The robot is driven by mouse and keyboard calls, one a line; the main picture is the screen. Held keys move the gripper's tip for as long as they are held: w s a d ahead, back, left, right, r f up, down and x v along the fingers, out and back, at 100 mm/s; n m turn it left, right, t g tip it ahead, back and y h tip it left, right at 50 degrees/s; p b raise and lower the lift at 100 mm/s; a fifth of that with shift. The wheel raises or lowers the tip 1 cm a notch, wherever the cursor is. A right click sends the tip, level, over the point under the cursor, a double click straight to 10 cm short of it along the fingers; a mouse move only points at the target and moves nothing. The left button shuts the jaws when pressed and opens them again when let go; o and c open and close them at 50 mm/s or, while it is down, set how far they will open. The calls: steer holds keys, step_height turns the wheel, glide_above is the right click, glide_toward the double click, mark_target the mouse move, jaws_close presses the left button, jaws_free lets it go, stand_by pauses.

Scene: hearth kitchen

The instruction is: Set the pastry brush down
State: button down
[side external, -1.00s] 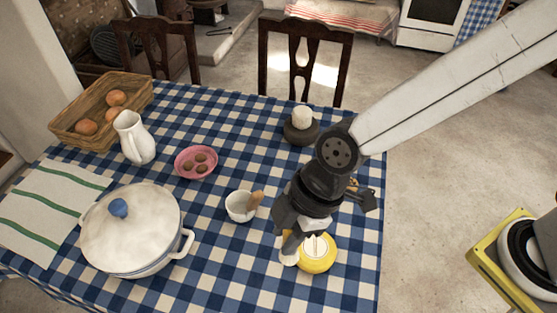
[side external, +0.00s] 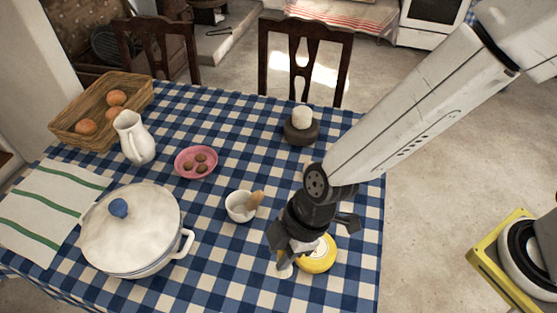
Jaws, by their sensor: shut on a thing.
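The fingers and wrist hide the rest of the brush. I cannot tell whether the brush touches the cloth. The gripper partly covers the yellow dish's left side.
A white mortar (side external: 237,209) with a wooden pestle (side external: 255,200) stands behind left. A lidded white pot (side external: 130,245), pink dish (side external: 186,170), white jug (side external: 135,145), bread basket (side external: 75,125) and dark stone holder (side external: 301,133) stand farther off. Cloth between pot and gripper is clear.

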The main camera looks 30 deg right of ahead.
steer(key=w+a+f, duration=0.8)
steer(key=w+f, duration=0.1)
steer(key=shift+w+a, duration=0.15)
steer(key=shift+a, duration=0.15)
steer(key=shift+f, duration=0.1)
steer(key=shift+w+a+f, duration=0.1)
steer(key=shift+f, duration=0.8)
steer(key=shift+w+a+f, duration=0.1)
steer(key=shift+f, duration=0.75)
steer(key=shift+f, duration=0.1)
steer(key=shift+c, duration=2.2)
jaws_free()
